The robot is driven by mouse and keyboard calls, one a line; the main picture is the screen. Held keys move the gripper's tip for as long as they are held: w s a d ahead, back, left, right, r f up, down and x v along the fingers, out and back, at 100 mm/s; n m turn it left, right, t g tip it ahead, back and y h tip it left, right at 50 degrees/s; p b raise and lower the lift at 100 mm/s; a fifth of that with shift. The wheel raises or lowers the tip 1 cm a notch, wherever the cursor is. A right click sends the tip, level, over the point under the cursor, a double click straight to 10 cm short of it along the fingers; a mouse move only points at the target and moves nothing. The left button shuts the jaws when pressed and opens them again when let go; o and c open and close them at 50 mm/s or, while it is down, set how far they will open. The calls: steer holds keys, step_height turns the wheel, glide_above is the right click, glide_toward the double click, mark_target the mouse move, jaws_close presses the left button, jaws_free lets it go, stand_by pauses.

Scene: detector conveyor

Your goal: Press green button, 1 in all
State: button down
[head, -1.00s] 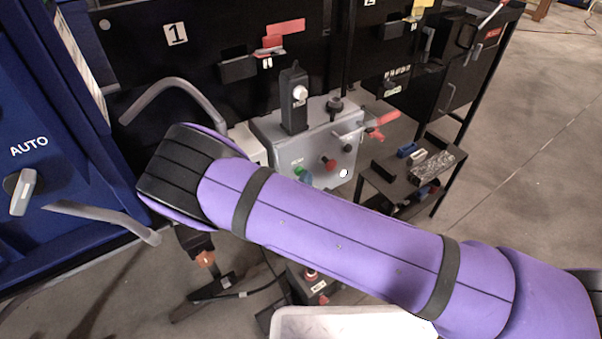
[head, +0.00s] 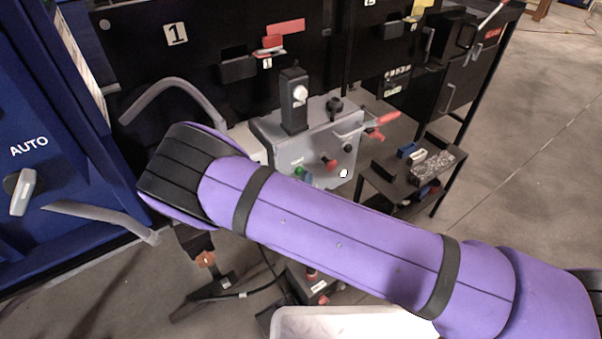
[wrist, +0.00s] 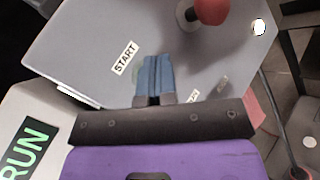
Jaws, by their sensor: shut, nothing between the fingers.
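The green button (head: 299,171) shows as a small patch on the grey control box (head: 318,138), just above my purple arm in the head view. A START label (wrist: 124,58) is on the panel in the wrist view. My gripper (wrist: 154,60) is shut and empty, with its blue fingers together over the panel beside that label.
A red button (wrist: 213,10) stands out from the panel near the fingers; it also shows in the head view (head: 328,164). A RUN sign (wrist: 28,150) is at lower left. A red-handled lever (head: 383,120) is at the box's right. A white bin (head: 290,320) is below.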

steer(key=shift+s+d, duration=0.3)
steer(key=shift+s, duration=0.2)
steer(key=s+d, duration=0.1)
steer(key=s, duration=0.1)
steer(key=s+d, duration=0.2)
steer(key=shift+s, duration=0.1)
stand_by(0.4)
stand_by(0.7)
steer(key=s+d+r+m+g+h, duration=0.2)
steer(key=d+r+m+g+h, duration=0.2)
steer(key=d+r+m+g, duration=0.65)
steer(key=s+d+r+m+g+h, duration=0.1)
steer(key=d+r+m+g+h, duration=0.45)
steer(key=d+r+m, duration=0.6)
steer(key=s+d+r+m+t+y, duration=0.1)
steer(key=s+d+r+m+y, duration=0.1)
steer(key=s+r+y, duration=0.4)
steer(key=s+d+r+m+t+y, duration=0.1)
steer(key=s+r+y, duration=0.6)
steer(key=s+r, duration=0.8)
steer(key=shift+s+d+r+m, duration=0.2)
steer(key=shift+d+r+m, duration=0.15)
steer(key=shift+r+m, duration=0.45)
